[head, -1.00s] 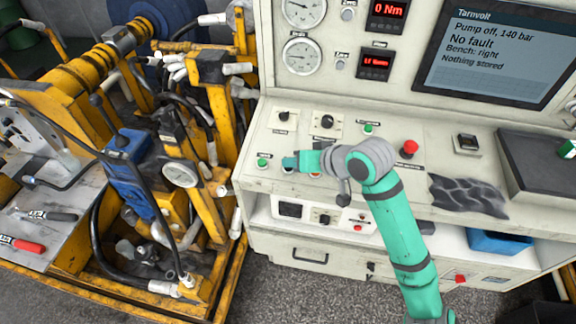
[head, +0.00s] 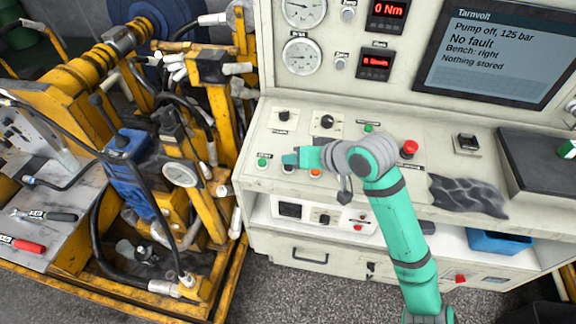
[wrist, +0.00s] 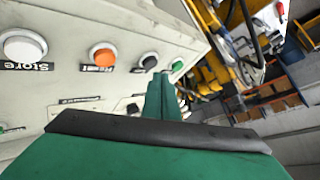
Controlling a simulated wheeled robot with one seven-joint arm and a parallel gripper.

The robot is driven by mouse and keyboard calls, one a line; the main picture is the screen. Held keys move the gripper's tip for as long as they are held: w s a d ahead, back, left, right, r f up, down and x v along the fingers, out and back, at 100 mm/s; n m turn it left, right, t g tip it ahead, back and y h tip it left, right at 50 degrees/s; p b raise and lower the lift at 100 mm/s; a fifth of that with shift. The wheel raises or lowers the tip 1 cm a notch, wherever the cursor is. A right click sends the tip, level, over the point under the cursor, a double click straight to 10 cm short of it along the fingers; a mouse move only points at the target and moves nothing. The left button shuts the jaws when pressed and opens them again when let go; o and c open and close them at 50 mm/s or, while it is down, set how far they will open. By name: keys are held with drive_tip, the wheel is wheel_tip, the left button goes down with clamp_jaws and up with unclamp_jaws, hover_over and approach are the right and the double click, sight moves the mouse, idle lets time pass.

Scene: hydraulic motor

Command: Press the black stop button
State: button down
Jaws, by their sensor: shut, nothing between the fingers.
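The black stop button (wrist: 148,60) shows in the wrist view on the light panel, between an orange button and a green button. In the head view the black button (head: 288,169) shows only as a small dark piece just below my fingertips. My gripper (head: 289,159) is shut and empty, over the front-left part of the sloping panel. In the wrist view its green fingertips (wrist: 160,77) are close to the black button, slightly to its right. I see a small gap there. The screen (head: 497,50) reads "Pump off, 125 bar", "No fault".
A green button (head: 262,162) is left of my fingertips and an orange button (head: 315,173) is right of them. A white button (wrist: 22,46) labelled "Store" shows in the wrist view. A red mushroom button (head: 409,148) stands right of my arm. Yellow machinery (head: 205,120) stands left.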

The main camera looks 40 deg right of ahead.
sight(291, 176)
drive_tip(key=shift+r, duration=0.1)
drive_tip(key=shift+s+a+r, duration=0.15)
drive_tip(key=shift+r, duration=1.05)
drive_tip(key=shift+s+a+r, duration=0.1)
drive_tip(key=shift+a+r, duration=0.05)
drive_tip(key=shift+r, duration=1)
